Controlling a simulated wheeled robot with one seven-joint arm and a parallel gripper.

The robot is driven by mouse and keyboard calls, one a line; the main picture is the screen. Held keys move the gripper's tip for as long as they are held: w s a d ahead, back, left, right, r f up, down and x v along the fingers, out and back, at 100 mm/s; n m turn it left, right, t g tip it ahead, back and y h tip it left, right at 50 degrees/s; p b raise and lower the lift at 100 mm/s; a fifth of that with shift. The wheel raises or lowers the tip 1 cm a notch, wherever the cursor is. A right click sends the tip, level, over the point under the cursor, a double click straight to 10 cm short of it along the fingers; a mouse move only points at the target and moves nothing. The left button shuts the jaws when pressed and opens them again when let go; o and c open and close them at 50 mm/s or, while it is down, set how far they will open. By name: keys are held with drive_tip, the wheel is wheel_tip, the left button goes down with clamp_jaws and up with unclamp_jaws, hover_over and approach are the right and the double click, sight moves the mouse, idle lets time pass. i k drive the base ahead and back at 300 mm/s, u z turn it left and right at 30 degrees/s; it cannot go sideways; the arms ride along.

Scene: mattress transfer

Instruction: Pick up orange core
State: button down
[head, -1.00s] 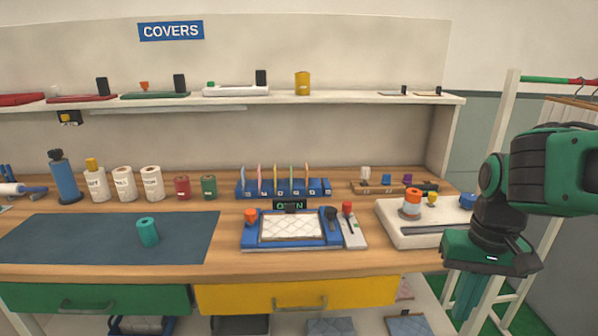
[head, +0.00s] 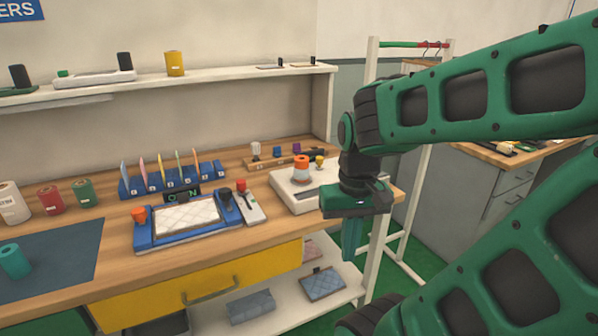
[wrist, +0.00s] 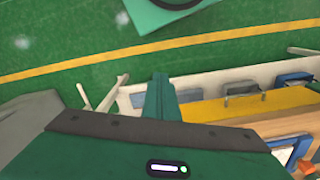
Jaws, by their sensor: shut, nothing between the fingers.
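An orange cylinder (head: 301,162) with a pale band stands upright on the white base (head: 284,191) at the right end of the workbench. A smaller orange knob-like piece (head: 138,214) sits at the left corner of the blue frame (head: 152,240). My gripper (head: 350,246) points down off the bench's front right edge, right of the white base, with nothing in it. Its fingers are together, also in the wrist view (wrist: 160,92). In the wrist view only an orange-red bit (wrist: 306,168) shows at the bottom right corner; I cannot tell which piece it is.
A yellow drawer (head: 200,282) and a lower shelf (head: 285,310) lie below. A white rack (head: 372,65) stands right of the bench.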

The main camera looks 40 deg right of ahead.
sight(301, 166)
drive_tip(key=u, duration=0.05)
drive_tip(key=k, duration=1.45)
drive_tip(key=z, duration=0.75)
drive_tip(key=i, duration=1)
drive_tip(key=u, duration=0.05)
